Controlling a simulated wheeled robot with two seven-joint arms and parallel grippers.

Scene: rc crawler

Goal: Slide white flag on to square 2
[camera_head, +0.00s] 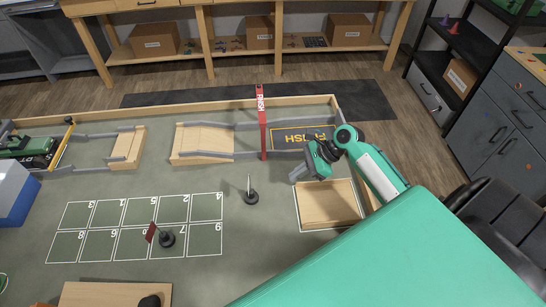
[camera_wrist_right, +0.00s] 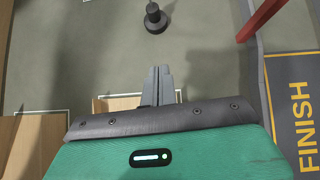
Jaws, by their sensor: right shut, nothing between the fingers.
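The white flag (camera_head: 249,183) stands upright on a round dark base (camera_head: 251,198), right of the numbered grid. It looks thin, almost edge-on. The dark base also shows at the top of the right wrist view (camera_wrist_right: 155,20). Square 2 (camera_head: 173,208) is in the grid's far row, between squares 5 and 4, and looks empty. My right gripper (camera_head: 296,175) is shut and empty, right of the flag and apart from it. Its closed fingers show in the right wrist view (camera_wrist_right: 158,72), pointing toward the base. My left gripper is not in view.
A red flag (camera_head: 151,233) on a dark base stands in the grid's near row. A wooden tray (camera_head: 325,203) lies below my right gripper. A red FINISH post (camera_head: 262,125) and wooden ramps (camera_head: 203,143) stand behind. Floor between flag and grid is clear.

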